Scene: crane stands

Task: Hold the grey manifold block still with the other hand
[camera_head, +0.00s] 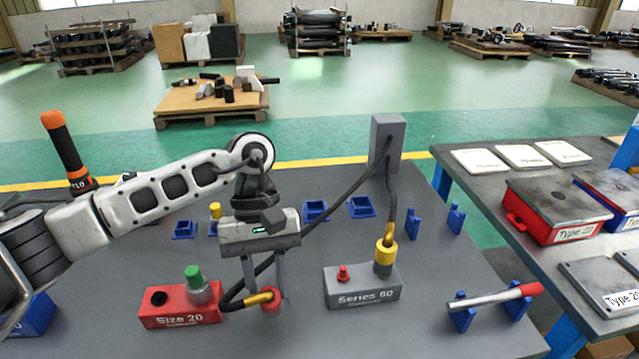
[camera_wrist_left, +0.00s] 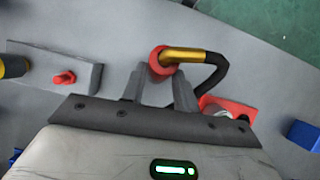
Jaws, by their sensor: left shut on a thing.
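The grey manifold block (camera_head: 361,295), labelled "Series 60", stands on the table with a small red knob (camera_head: 343,273) and a yellow coupling (camera_head: 384,256) on top, a hose rising from the coupling. It shows at the left of the left wrist view (camera_wrist_left: 45,72). My left gripper (camera_head: 265,290) is to the left of the block, apart from it. It is shut on a hose end with a red collar (camera_wrist_left: 158,62) and a yellow stem (camera_wrist_left: 187,54). The red "Size 20" block (camera_head: 180,314) with a green cap stands left of the gripper. My right gripper is not in view.
A grey post (camera_head: 387,145) behind the block carries the black hoses. Small blue holders (camera_head: 362,206) stand at the back. A red-tipped rod (camera_head: 495,298) rests on blue supports at the right. Bare table lies in front of the grey block.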

